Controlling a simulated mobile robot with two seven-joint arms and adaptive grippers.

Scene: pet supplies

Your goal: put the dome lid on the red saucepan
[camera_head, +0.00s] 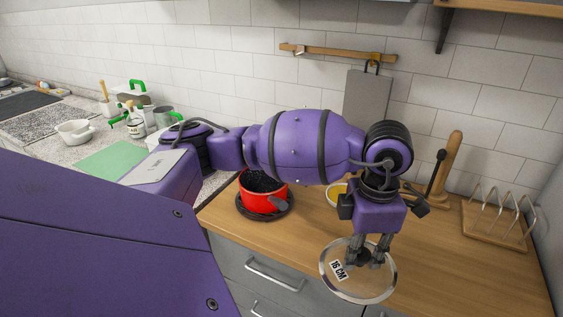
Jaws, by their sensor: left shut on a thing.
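The red saucepan (264,197) stands open on a dark round trivet (248,212) on the wooden counter, left of my left gripper. Its inside is dark, and my arm hides part of its far rim. The dome lid (345,290) is clear with a metal rim and a "16 CM" label. My left gripper (367,260) points down and is shut on the lid at its middle, where the fingers hide the knob. The lid is near the counter's front edge, to the right of and nearer than the saucepan, apart from it. My right gripper is not in view.
A yellow-rimmed bowl (336,191) is partly hidden behind my left wrist. A wooden rack (495,220) and a wooden post stand (446,170) are at the right. A grey board (366,98) hangs on the wall. The wooden counter (450,265) is clear at front right.

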